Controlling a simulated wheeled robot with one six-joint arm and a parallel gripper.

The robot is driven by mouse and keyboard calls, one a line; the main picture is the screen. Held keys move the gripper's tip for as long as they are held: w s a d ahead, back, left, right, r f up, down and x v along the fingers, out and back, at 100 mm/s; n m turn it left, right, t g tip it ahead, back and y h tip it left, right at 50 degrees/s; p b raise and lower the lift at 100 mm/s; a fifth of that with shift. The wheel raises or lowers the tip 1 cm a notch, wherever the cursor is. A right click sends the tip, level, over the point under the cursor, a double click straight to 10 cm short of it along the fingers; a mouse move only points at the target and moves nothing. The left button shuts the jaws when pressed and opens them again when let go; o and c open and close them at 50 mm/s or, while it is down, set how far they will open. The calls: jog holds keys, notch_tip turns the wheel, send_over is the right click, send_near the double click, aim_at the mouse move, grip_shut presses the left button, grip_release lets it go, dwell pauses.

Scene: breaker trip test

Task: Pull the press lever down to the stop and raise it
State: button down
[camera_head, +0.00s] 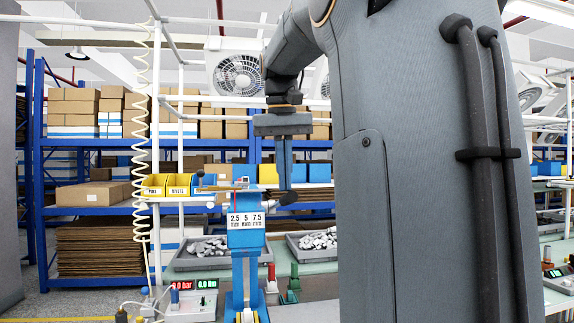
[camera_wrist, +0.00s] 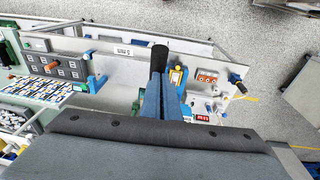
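The blue press (camera_head: 245,240) stands at centre in the head view, with a white scale plate marked 2.5, 5 and 7.5 mm. Its lever ends in a black knob (camera_head: 288,198), to the right of the press top. My gripper (camera_head: 285,188) points straight down, its two slim fingers side by side with no clear gap. The fingertips are right above the knob; whether they touch it I cannot tell. In the wrist view the black knob (camera_wrist: 158,56) shows just beyond the tips of my gripper (camera_wrist: 170,75). The lever's shaft is mostly hidden.
Yellow bins (camera_head: 168,186) are behind the press to the left. Grey trays of metal parts (camera_head: 205,247) stand behind it. My arm covers the right side of the head view.

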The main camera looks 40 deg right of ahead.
notch_tip(320, 180, up, 14)
jog(key=a+p, duration=0.2)
jog(key=shift+s+f+p, duration=0.25)
jog(key=shift+s+p, duration=0.1)
jog(key=shift+p, duration=0.05)
dwell(0.4)
dwell(0.3)
